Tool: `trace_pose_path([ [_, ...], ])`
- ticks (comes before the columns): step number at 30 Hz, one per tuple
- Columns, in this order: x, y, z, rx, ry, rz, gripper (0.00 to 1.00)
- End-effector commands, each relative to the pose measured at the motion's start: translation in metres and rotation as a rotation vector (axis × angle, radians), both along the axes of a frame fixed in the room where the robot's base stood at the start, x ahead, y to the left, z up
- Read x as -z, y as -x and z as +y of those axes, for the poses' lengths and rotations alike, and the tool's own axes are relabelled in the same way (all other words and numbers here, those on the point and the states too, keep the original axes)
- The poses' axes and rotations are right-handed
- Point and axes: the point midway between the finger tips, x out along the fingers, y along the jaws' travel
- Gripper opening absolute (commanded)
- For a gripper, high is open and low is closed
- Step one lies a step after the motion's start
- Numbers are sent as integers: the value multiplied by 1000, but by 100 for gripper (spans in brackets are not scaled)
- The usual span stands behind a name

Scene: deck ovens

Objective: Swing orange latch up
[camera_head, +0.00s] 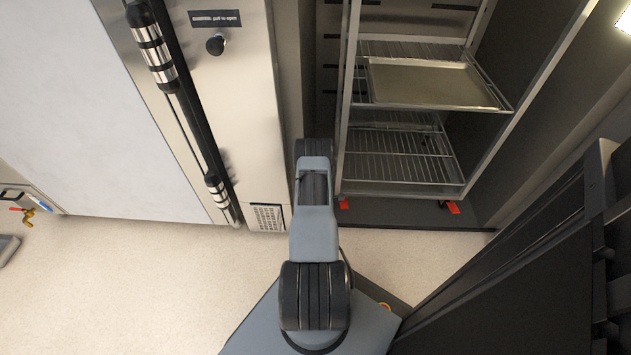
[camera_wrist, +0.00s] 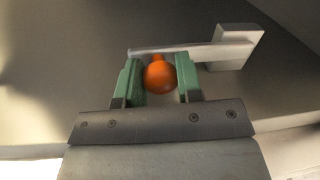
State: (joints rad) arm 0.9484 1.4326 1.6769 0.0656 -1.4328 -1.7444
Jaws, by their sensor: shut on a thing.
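In the wrist view an orange ball knob (camera_wrist: 160,76) sits between the green fingers of my gripper (camera_wrist: 158,65). The fingers are shut on it, one on each side. The knob is on a flat grey metal latch bar (camera_wrist: 190,49), which runs roughly level in the picture to a grey block (camera_wrist: 233,47) at the right. The latch and my gripper cannot be made out in the head view, where my arm extends toward the open cabinet.
In the head view an open cabinet holds a wire rack trolley (camera_head: 400,168) with a metal tray (camera_head: 430,82). Red-orange pieces (camera_head: 453,208) show at its base. A steel door panel with a black knob (camera_head: 215,45) is left of my arm. Pale floor (camera_head: 130,280) is clear at the lower left.

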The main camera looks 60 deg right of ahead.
Motion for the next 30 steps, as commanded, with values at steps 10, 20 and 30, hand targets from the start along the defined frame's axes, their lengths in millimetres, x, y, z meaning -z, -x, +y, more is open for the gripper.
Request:
trace_pose_path([
  [10, 0, -1, 1, -2, -1, 1, 35],
  [20, 0, -1, 1, -2, 0, 0, 58],
  [30, -3, 8, 15, -2, -3, 2, 58],
])
